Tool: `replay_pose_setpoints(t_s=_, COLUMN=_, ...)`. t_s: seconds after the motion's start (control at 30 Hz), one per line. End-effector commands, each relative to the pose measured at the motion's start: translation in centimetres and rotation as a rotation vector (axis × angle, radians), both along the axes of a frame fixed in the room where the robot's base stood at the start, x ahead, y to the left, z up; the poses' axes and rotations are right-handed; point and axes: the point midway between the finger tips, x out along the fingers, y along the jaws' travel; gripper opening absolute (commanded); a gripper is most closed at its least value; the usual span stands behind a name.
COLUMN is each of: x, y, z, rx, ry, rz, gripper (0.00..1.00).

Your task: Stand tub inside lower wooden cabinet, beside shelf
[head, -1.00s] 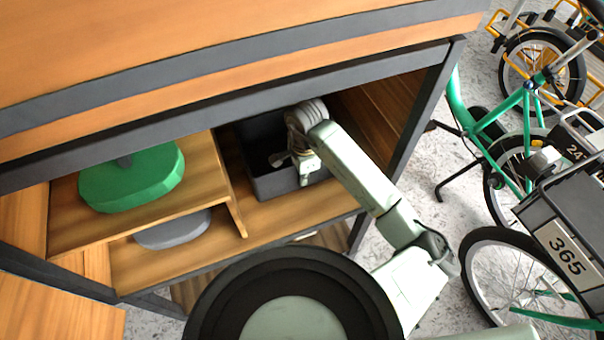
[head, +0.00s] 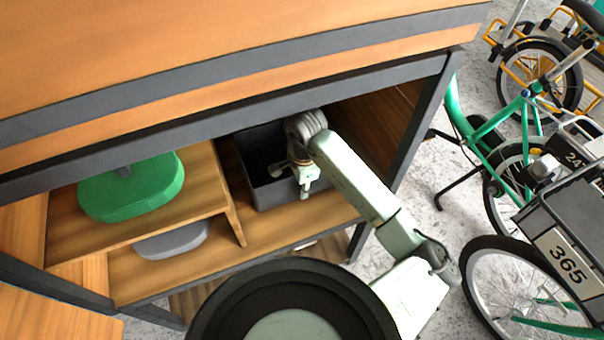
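The tub (head: 276,194), a dark grey open box, stands upright on the floor of the lower wooden cabinet (head: 300,222), right of the small wooden shelf (head: 232,205). A narrow gap seems to separate tub and shelf. My gripper (head: 306,188) is at the tub's front right rim, reaching in from the right. Its fingers point down and look small; whether they touch the rim or are apart cannot be made out. My arm hides the tub's right side.
A green rounded object (head: 132,188) sits on the shelf, and a grey one (head: 172,240) lies beneath it. The cabinet's dark top beam (head: 200,128) and right post (head: 418,120) frame the opening. Bikes (head: 520,270) stand at the right.

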Motion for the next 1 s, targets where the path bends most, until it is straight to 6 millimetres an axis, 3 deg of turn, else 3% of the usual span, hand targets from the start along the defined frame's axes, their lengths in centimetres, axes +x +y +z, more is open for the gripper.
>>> replay_pose_setpoints(t_s=0.5, x=0.0, y=-0.4, z=10.0, rx=-0.005, ry=-0.005, rz=0.001, gripper=0.25)
replay_pose_setpoints(t_s=0.7, x=-0.1, y=-0.4, z=11.8, rx=-0.001, ry=-0.003, rz=0.0, gripper=0.25)
replay_pose_setpoints(t_s=1.0, x=-0.1, y=-0.4, z=12.1, rx=0.0, ry=-0.001, rz=0.0, gripper=0.25)
